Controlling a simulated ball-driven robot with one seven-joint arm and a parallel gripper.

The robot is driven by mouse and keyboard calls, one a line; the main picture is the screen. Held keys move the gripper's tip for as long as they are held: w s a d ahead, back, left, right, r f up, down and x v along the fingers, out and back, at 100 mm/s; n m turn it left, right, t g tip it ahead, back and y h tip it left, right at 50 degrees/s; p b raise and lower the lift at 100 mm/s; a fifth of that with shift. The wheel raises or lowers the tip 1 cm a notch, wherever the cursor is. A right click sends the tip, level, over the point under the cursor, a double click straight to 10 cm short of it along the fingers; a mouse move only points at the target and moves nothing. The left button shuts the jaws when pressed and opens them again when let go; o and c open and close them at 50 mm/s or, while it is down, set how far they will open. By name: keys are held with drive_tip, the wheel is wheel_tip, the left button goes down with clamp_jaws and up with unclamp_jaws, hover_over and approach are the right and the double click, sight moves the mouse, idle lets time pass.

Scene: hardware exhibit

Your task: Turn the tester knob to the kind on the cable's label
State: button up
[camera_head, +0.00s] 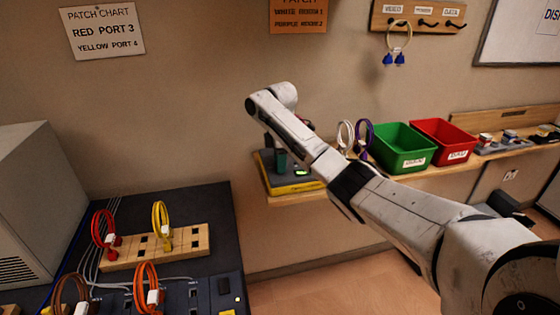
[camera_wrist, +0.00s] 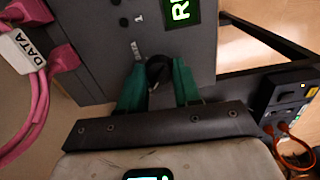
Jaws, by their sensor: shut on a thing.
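The tester (camera_wrist: 90,30) is a dark grey box with a lit green screen (camera_wrist: 182,10), whose text is cut off at "RE". My gripper (camera_wrist: 158,85) has green fingers shut on the black round tester knob (camera_wrist: 157,70), one finger on each side. Small print reading "DATA" lies just above the knob; its pointer direction is unclear. A pink cable (camera_wrist: 38,105) at the left carries a white label (camera_wrist: 24,48) reading "DATA", with pink plugs at the tester's side. In the head view, the yellow-edged tester (camera_head: 297,188) sits on the wall shelf, partly hidden by my arm.
Green (camera_head: 404,150) and red (camera_head: 443,142) bins stand right of the tester on the shelf. White and purple cable loops (camera_head: 364,140) stand between. A dark bench (camera_head: 205,200) at left holds a wooden block (camera_head: 155,250) with red and yellow cables. A hook board (camera_head: 420,18) hangs above.

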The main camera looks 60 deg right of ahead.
drive_tip(key=m+p, duration=0.4)
drive_tip(key=shift+a+r, duration=0.1)
drive_tip(key=shift+r, duration=0.1)
drive_tip(key=m+p, duration=0.3)
drive_tip(key=m, duration=0.2)
drive_tip(key=shift+f+m, duration=0.1)
drive_tip(key=shift+m, duration=0.3)
drive_tip(key=m+p, duration=0.1)
drive_tip(key=m, duration=0.3)
drive_tip(key=shift+w+m, duration=0.1)
drive_tip(key=shift+m, duration=0.2)
drive_tip(key=shift+m+p, duration=0.5)
drive_tip(key=shift+m, duration=2)
drive_tip(key=o, duration=1.1)
drive_tip(key=shift+f, duration=0.1)
drive_tip(key=shift+c, duration=0.2)
